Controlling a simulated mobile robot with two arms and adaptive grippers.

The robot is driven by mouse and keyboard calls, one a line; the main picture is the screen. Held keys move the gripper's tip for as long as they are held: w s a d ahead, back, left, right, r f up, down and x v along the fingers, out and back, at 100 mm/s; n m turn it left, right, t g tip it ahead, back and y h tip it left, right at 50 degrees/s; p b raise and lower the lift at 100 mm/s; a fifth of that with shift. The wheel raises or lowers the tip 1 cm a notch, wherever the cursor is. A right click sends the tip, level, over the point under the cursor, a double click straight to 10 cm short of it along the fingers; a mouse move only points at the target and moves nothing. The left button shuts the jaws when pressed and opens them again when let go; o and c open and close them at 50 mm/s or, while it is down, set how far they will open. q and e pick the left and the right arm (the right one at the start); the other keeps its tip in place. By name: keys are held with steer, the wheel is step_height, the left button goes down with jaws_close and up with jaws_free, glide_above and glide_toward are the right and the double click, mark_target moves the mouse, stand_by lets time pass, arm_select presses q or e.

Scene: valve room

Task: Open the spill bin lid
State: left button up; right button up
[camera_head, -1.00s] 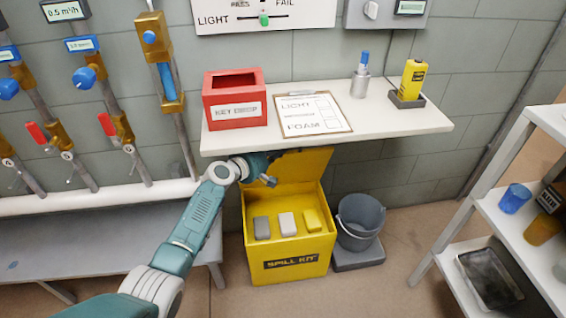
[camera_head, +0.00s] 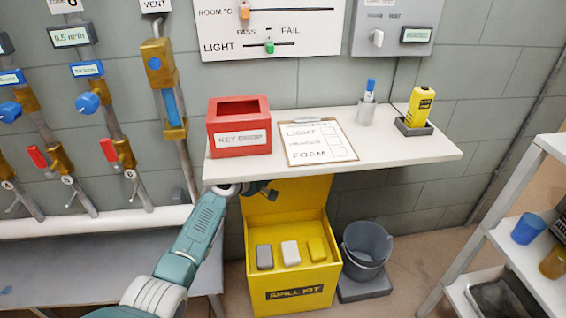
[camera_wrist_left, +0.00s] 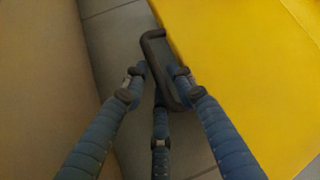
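The yellow spill bin (camera_head: 292,294) stands on the floor under the shelf, labelled SPILL KIT. Its lid (camera_head: 290,196) is raised at the back, and its upper edge is hidden by the shelf. The bin's inside shows, with grey, white and yellow blocks. My left gripper (camera_head: 266,190) is at the lid's upper left, just under the shelf. In the left wrist view, the gripper's fingers (camera_wrist_left: 160,72) are closed around the dark handle (camera_wrist_left: 157,62) beside the yellow lid surface (camera_wrist_left: 235,70). My right gripper is not in view.
The white shelf (camera_head: 400,150) overhangs the lid and holds a red key box (camera_head: 239,127), a clipboard (camera_head: 318,142) and a yellow device (camera_head: 419,107). A grey bucket (camera_head: 366,250) stands right of the bin. A bench (camera_head: 90,255) is at left, a rack (camera_head: 490,230) at right.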

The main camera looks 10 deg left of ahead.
arm_select(q)
steer(key=shift+s+f, duration=0.1)
steer(key=s+a, duration=0.7)
steer(key=s, duration=0.6)
steer(key=shift+r, duration=0.4)
steer(key=shift+a, duration=0.1)
